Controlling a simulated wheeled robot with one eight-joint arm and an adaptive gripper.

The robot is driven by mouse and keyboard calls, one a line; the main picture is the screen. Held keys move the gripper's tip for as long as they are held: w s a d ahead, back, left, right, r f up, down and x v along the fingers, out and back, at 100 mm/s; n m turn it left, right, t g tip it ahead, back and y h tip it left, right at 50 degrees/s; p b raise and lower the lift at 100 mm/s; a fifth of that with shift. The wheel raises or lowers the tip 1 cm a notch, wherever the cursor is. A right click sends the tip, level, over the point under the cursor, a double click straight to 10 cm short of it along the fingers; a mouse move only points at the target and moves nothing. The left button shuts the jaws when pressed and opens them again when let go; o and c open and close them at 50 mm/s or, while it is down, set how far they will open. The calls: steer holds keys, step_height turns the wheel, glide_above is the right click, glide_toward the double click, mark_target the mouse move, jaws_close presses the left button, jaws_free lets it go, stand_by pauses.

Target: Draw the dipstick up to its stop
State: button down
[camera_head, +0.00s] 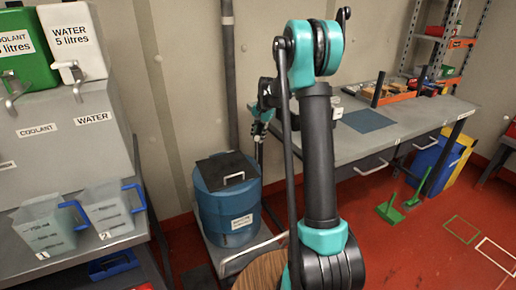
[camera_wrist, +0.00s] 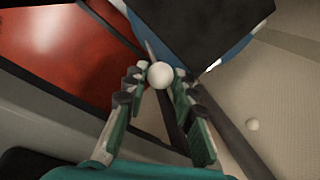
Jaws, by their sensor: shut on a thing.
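A white ball knob (camera_wrist: 160,75) sits between the fingertips of my gripper (camera_wrist: 158,84) in the wrist view, and the fingers are shut on it. A thin grey rod (camera_wrist: 150,50) shows just beyond the knob; I take these as the dipstick's knob and rod. In the head view my gripper (camera_head: 261,130) is above and behind the right side of a blue drum (camera_head: 228,205). The drum has a black lid (camera_head: 226,170) with a pale handle. The knob is too small to make out there, and where the rod ends is hidden.
A grey vertical pipe (camera_head: 228,75) stands behind the drum, close to my gripper. A workbench (camera_head: 400,130) is at right. A shelf with two jugs (camera_head: 107,210) and containers is at left.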

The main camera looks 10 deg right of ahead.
step_height(320, 180, up, 6)
steer(key=shift+r, duration=0.15)
steer(key=shift+w, duration=0.1)
steer(key=c, duration=1.2)
jaws_free()
steer(key=r, duration=0.4)
steer(key=s+d+r, duration=0.1)
steer(key=r, duration=0.6)
steer(key=shift+s+d+r, duration=0.3)
steer(key=shift+d+r, duration=0.1)
steer(key=shift+s, duration=0.1)
